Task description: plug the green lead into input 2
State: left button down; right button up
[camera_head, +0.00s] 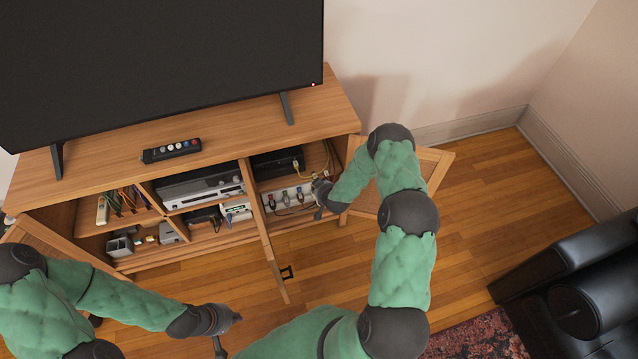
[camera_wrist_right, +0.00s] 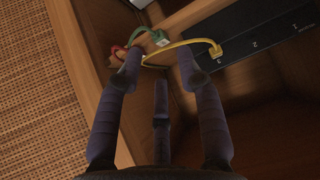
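The green lead (camera_wrist_right: 137,36) shows in the right wrist view. Its plug end (camera_wrist_right: 159,38) points right, just beyond my right gripper's fingertips. My right gripper (camera_wrist_right: 158,62) is open, its fingers apart on either side of a yellow cable and a brownish patch, holding nothing that I can see. The black input box (camera_wrist_right: 262,35) has small pale numerals; a 2 seems readable. In the head view the box (camera_head: 277,162) lies inside the right compartment, and my right gripper (camera_head: 322,194) is at that compartment's opening. My left gripper (camera_head: 228,334) is low in front of the cabinet, fingers apart, empty.
A yellow lead (camera_wrist_right: 185,43) ends in a plug at the box's near edge. A red lead (camera_wrist_right: 115,52) lies left of the green one. A white power strip (camera_head: 288,197) with plugs sits below the box. Open doors (camera_head: 275,262) flank the compartment, and its wooden side wall (camera_wrist_right: 92,60) is close.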

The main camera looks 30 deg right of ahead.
aim_at(315, 177)
jog(key=shift+d+r+b+x, duration=0.1)
jog(key=shift+d+b+x, duration=0.05)
jog(key=shift+b+x, duration=1.45)
jog(key=shift+d+r+b+x, duration=0.1)
jog(key=shift+d+b+x, duration=0.05)
jog(key=shift+b+x, duration=1.45)
jog(key=shift+d+r+b+x, duration=0.1)
jog(key=shift+d+b+x, duration=0.1)
jog(key=shift+b+x, duration=1.4)
jog(key=shift+w+f+p, duration=0.25)
jog(key=shift+w+p, duration=0.15)
jog(key=shift+p, duration=0.05)
grip_shut()
jog(key=shift+s, duration=0.15)
jog(key=shift+s+a+r+p, duration=0.2)
jog(key=shift+s+p, duration=0.25)
jog(key=shift+s, duration=0.3)
jog(key=shift+s+a+r+p, duration=0.2)
jog(key=shift+s+p, duration=0.3)
jog(key=shift+s, duration=0.25)
jog(key=shift+s+a+r+p, duration=0.1)
jog(key=shift+s+r+p, duration=0.1)
jog(key=shift+s+p, duration=0.45)
